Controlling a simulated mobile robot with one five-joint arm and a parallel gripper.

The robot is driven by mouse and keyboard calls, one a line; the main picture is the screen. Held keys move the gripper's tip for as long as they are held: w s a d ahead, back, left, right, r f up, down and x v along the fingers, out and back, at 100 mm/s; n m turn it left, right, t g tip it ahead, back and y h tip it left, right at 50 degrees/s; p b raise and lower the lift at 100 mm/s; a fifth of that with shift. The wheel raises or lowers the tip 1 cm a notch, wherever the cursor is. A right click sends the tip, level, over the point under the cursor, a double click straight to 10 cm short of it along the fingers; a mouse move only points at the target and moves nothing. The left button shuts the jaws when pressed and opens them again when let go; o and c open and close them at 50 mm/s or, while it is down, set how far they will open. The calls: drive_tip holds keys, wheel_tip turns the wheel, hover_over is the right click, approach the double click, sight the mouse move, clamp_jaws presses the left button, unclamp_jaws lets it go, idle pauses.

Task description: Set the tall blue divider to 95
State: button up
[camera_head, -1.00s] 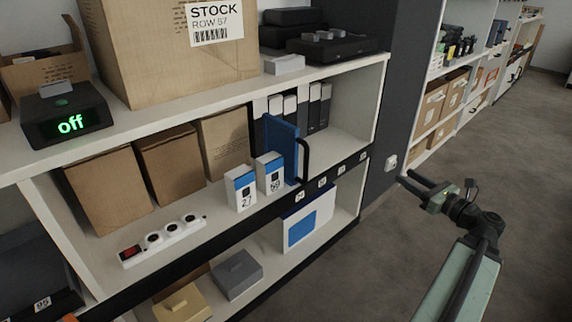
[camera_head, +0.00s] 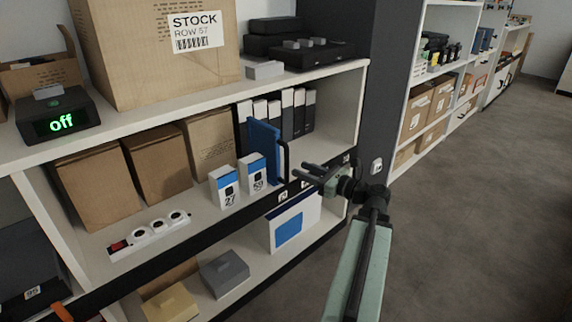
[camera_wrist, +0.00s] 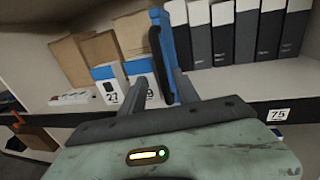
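The tall blue divider (camera_head: 264,138) stands upright on the middle shelf, in front of a row of binders. A black handle (camera_head: 284,160) is on its front edge. My gripper (camera_head: 299,169) is in front of the shelf edge, just right of and below the handle in the head view. In the wrist view the divider (camera_wrist: 167,42) and its handle (camera_wrist: 158,58) show between and beyond my two spread fingers (camera_wrist: 159,78). The fingers are apart, and I see no grip on the handle. A tag reading 75 (camera_wrist: 278,115) is on the shelf edge at right.
Two blue-and-white boxes, 27 (camera_head: 224,187) and 59 (camera_head: 252,175), stand left of the divider. White and dark binders (camera_head: 299,110) stand behind it. A power strip (camera_head: 150,233) lies further left. A tag reading 95 (camera_head: 32,292) shows at lower left. The floor (camera_head: 470,200) at right is clear.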

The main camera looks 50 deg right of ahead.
sight(286, 178)
drive_tip(key=w, duration=0.7)
drive_tip(key=shift+a, duration=0.4)
drive_tip(key=shift+c, duration=0.4)
clamp_jaws()
drive_tip(key=shift+a, duration=0.1)
idle(0.4)
